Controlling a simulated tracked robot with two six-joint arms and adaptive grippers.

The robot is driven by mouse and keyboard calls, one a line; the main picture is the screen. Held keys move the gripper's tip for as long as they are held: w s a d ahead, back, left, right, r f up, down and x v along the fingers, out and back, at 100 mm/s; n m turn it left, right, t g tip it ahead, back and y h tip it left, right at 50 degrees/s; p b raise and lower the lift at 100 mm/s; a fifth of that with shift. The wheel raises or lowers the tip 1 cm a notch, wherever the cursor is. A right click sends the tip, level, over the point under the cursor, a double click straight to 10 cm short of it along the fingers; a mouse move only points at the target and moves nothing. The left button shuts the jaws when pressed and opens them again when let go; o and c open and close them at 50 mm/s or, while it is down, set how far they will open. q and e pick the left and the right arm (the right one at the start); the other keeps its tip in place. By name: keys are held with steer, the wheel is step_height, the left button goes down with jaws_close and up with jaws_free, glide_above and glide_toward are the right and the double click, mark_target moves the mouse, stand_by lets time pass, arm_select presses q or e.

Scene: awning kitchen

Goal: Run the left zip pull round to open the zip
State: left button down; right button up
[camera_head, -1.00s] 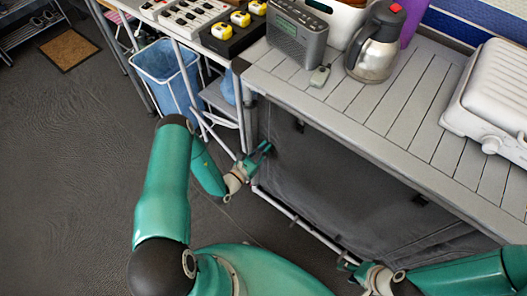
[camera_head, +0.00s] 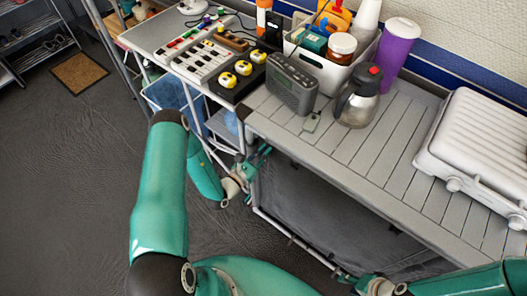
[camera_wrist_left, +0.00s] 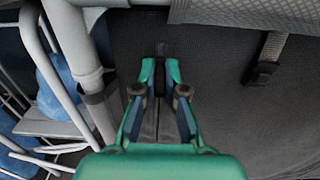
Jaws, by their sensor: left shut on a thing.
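The dark grey fabric front (camera_head: 310,205) hangs under the slatted counter; it also fills much of the left wrist view (camera_wrist_left: 225,100). My left gripper (camera_head: 262,153) is at the upper left edge of this front, just below the counter corner. In the left wrist view my left gripper (camera_wrist_left: 160,68) is shut on a small dark zip pull (camera_wrist_left: 161,49), mostly hidden between the fingertips. The zip's teeth are too small to make out. My right gripper (camera_head: 347,277) is low near the bottom of the front, apart from the pull; its fingers are too small to judge.
The slatted counter (camera_head: 350,150) overhangs the front and carries a radio (camera_head: 291,83), a steel jug (camera_head: 358,98) and a white case (camera_head: 480,150). A white frame leg (camera_wrist_left: 80,50) stands close left of my left gripper. A dark strap clip (camera_wrist_left: 262,72) hangs to the right.

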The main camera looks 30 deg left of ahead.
arm_select(q)
steer(key=shift+w+r, duration=0.1)
steer(key=shift+r, duration=0.2)
steer(key=c, duration=1.2)
jaws_free()
steer(key=shift+f, duration=0.1)
steer(key=shift+s+a, duration=0.1)
steer(key=shift+s, duration=0.45)
steer(key=s, duration=1.1)
steer(key=shift+a, duration=0.4)
